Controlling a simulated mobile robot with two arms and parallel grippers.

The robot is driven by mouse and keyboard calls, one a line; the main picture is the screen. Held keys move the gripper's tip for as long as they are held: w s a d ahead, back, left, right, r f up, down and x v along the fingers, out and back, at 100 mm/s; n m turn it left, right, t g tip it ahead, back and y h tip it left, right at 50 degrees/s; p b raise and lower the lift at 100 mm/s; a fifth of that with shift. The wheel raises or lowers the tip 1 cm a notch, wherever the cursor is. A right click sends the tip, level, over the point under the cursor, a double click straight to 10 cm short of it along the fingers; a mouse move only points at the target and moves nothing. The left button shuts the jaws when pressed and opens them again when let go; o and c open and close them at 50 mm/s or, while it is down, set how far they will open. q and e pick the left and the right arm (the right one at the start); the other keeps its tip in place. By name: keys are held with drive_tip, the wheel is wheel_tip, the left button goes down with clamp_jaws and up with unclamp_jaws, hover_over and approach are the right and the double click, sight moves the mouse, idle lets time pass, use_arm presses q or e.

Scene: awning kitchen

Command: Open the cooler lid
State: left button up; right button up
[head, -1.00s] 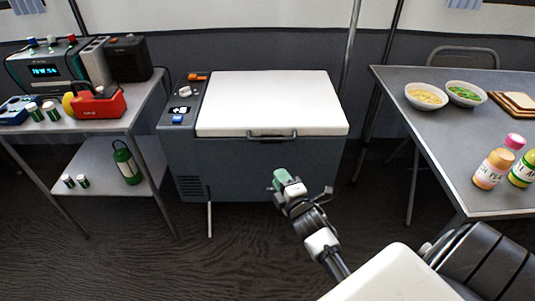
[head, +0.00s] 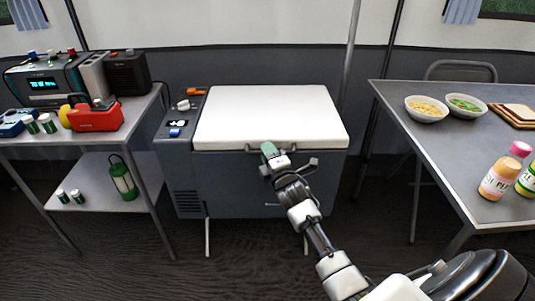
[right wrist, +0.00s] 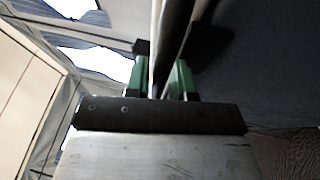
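The cooler (head: 250,180) is a dark grey chest between the shelf and the table. Its white lid (head: 270,112) is down. A dark bar handle (head: 300,150) runs along the lid's front edge, partly hidden by my right gripper. My right gripper (head: 272,155) is at this handle, at the front of the cooler. In the right wrist view its green fingers (right wrist: 161,80) stand on either side of a dark bar (right wrist: 172,40), with a narrow gap. I cannot tell whether they press on it. My left gripper is out of view.
A metal shelf unit (head: 140,112) with a red box (head: 97,118) and a green lantern (head: 122,180) stands left. A grey table (head: 425,145) with two bowls and bottles stands right. A pole (head: 348,60) rises behind the cooler. Floor in front is clear.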

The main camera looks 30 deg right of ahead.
drive_tip(key=shift+w, duration=0.1)
clamp_jaws()
drive_tip(key=shift+r, duration=0.1)
